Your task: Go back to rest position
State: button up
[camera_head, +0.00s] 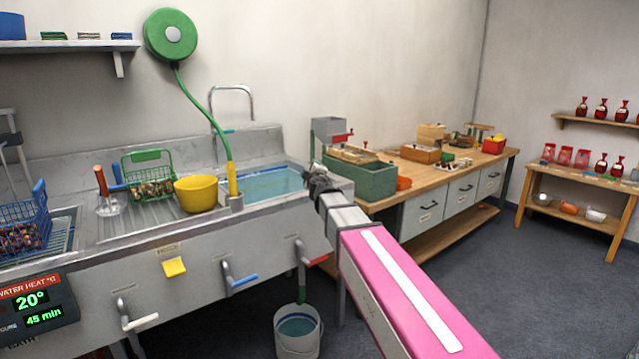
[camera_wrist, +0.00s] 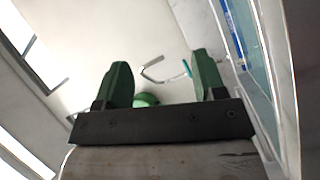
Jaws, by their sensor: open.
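My gripper shows in the wrist view (camera_wrist: 163,82) with its two green fingers spread apart and nothing between them. In the head view my pink arm reaches forward toward the right end of the steel sink unit (camera_head: 150,250). My gripper (camera_head: 318,180) there is small and dark, close to the right edge of the water-filled basin (camera_head: 262,184); its fingers are hard to make out. In the wrist view the faucet (camera_wrist: 165,72) and a part of the green hose reel (camera_wrist: 146,99) show beyond the fingers.
A yellow bowl (camera_head: 202,193), a green basket (camera_head: 150,180) and a blue basket (camera_head: 25,232) stand on the sink unit. A green crate (camera_head: 362,182) sits on the workbench to the right. A bucket (camera_head: 298,335) stands on the floor below. The floor at right is clear.

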jog(key=s+d+f+m+g+h, duration=0.4)
jog(key=s+d+f+m+g, duration=0.15)
jog(key=d+f, duration=0.55)
jog(key=s+d+f+m+g+h, duration=0.4)
jog(key=s+d+f+m, duration=0.4)
jog(key=f, duration=0.5)
jog(key=s+d+f+m+g+y, duration=0.1)
jog(key=s+f+g, duration=0.3)
jog(key=s, duration=0.5)
jog(key=s+d+f+m+g+y, duration=0.1)
jog(key=s+f+g+y, duration=0.2)
jog(key=s+f, duration=0.6)
jog(key=shift+s+d+f+g+y, duration=0.25)
jog(key=shift+s+g+y, duration=0.15)
jog(key=shift+g, duration=0.45)
